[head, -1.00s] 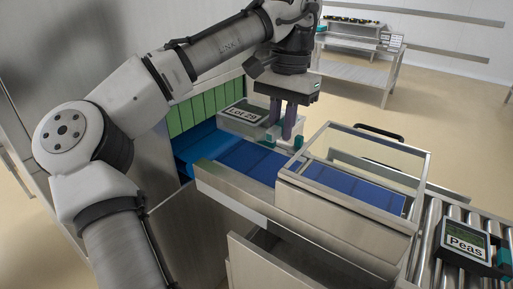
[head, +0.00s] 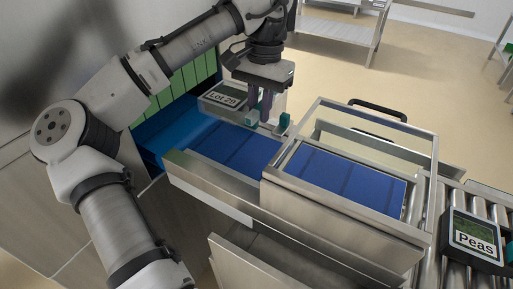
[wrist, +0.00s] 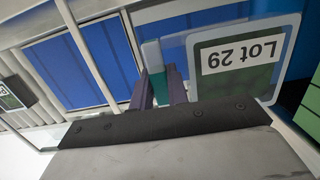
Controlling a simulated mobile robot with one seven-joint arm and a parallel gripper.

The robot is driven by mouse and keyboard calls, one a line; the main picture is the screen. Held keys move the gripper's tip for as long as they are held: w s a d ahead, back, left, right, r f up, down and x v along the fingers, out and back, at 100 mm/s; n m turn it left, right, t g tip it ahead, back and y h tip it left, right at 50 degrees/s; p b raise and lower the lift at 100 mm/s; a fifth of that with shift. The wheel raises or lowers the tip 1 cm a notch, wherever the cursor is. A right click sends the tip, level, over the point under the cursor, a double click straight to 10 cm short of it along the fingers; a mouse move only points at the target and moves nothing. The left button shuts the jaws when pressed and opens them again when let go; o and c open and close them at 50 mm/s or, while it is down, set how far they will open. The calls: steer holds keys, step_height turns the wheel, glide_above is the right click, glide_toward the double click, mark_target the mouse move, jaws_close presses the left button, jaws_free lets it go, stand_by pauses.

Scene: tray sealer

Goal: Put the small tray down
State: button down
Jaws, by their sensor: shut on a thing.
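The blue belt (head: 233,148) runs between metal side walls to a metal-framed section (head: 345,183). Green strips (head: 188,76) hang at its left end. A tray labelled "Peas" (head: 474,236) sits on the rollers at right. The belt in front of the small tray is bare.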

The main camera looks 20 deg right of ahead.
mark_target(258, 161)
step_height(258, 161, down, 12)
steer(key=shift+r, duration=0.1)
stand_by(0.4)
steer(key=shift+f, duration=0.2)
steer(key=c, duration=1.5)
jaws_free()
steer(key=shift+o, duration=0.7)
steer(key=r, duration=0.8)
steer(key=w+d+r, duration=0.1)
steer(key=r, duration=0.3)
steer(key=shift+r, duration=0.15)
steer(key=shift+d, duration=0.1)
